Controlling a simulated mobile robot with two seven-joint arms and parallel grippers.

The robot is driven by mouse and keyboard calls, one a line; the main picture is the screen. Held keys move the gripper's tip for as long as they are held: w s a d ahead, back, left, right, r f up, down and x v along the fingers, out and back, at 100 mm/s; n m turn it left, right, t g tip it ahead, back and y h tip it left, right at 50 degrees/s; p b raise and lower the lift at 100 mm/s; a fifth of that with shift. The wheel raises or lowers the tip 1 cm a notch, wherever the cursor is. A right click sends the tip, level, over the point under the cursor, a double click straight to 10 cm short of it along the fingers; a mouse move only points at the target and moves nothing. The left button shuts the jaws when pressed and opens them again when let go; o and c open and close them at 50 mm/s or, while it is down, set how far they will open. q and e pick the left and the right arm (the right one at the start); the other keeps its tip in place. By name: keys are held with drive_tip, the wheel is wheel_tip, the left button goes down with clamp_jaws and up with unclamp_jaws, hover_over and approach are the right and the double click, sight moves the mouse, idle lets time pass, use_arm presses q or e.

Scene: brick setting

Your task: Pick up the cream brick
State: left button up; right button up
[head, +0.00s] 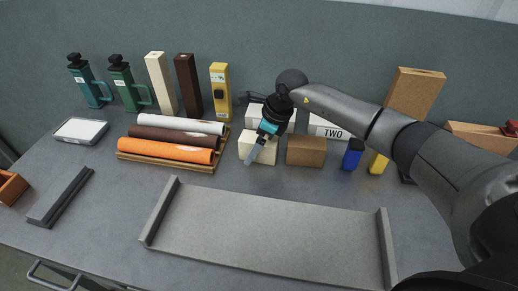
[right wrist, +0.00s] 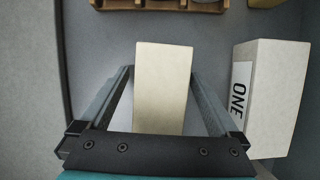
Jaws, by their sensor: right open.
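The cream brick (head: 266,157) stands on the grey table in the middle, left of a brown brick (head: 306,151). My right gripper (head: 254,153) points down at the cream brick and hides part of it. In the right wrist view the cream brick (right wrist: 163,88) lies between the two open fingers of my right gripper (right wrist: 161,78). Small gaps seem to show on both sides; whether a finger touches it, I cannot tell. My left gripper is not in view.
A white box marked ONE (right wrist: 272,95) stands close to the right finger. A box marked TWO (head: 328,129) is behind the brown brick. Rolled cloths on a wooden rack (head: 122,155) lie to the left. A grey tray (head: 265,232) fills the front.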

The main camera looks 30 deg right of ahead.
drive_tip(key=shift+f, duration=0.2)
drive_tip(key=shift+f, duration=0.25)
idle(0.4)
drive_tip(key=shift+w, duration=0.1)
clamp_jaws()
idle(0.7)
